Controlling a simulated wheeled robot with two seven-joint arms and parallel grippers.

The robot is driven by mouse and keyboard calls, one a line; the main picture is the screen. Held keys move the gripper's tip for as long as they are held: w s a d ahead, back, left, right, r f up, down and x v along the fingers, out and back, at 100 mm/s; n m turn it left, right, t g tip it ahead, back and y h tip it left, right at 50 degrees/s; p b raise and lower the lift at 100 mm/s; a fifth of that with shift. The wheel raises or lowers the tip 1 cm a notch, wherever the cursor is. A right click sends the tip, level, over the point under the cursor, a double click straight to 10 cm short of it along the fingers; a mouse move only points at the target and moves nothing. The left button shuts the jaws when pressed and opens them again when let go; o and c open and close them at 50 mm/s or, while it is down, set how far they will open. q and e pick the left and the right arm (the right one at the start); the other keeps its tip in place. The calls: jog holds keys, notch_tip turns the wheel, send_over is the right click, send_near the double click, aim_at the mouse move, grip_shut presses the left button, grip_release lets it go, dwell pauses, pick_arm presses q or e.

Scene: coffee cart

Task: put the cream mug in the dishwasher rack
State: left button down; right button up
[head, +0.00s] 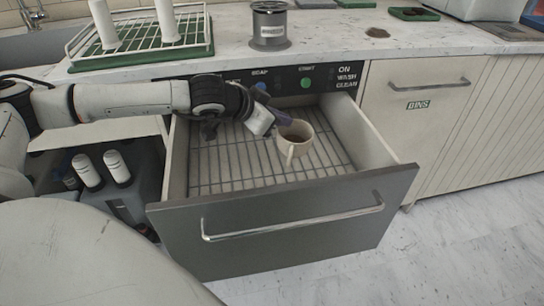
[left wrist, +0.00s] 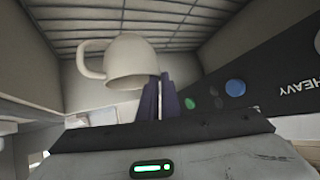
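The cream mug (head: 295,146) is upright inside the pulled-out dishwasher drawer, over the wire rack (head: 230,165), with its handle facing the front. My left gripper (head: 281,117) reaches in from the left, at the mug's rear left rim. In the left wrist view, where the scene is upside down, the mug (left wrist: 130,62) is at the tips of the dark fingers (left wrist: 162,97), which are close together on its rim. I cannot tell whether the mug's base touches the rack. My right gripper is not in view.
The drawer front (head: 290,225) with its bar handle stands out over the floor. The rack around the mug is empty. A closed bins cabinet (head: 425,110) is at right.

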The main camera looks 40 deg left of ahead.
pick_arm(q)
notch_tip(320, 180, down, 9)
jog(key=shift+r+b, duration=0.2)
jog(key=shift+b, duration=0.95)
jog(key=shift+s+f, duration=0.1)
jog(key=shift+f, duration=0.1)
jog(key=c, duration=1.9)
grip_release()
jog(key=shift+f, duration=0.15)
jog(key=shift+c, duration=0.2)
jog(key=shift+r, duration=0.25)
jog(key=p+v, duration=0.1)
jog(key=v, duration=1)
jog(key=shift+s+r, duration=0.25)
jog(key=shift+s, duration=0.05)
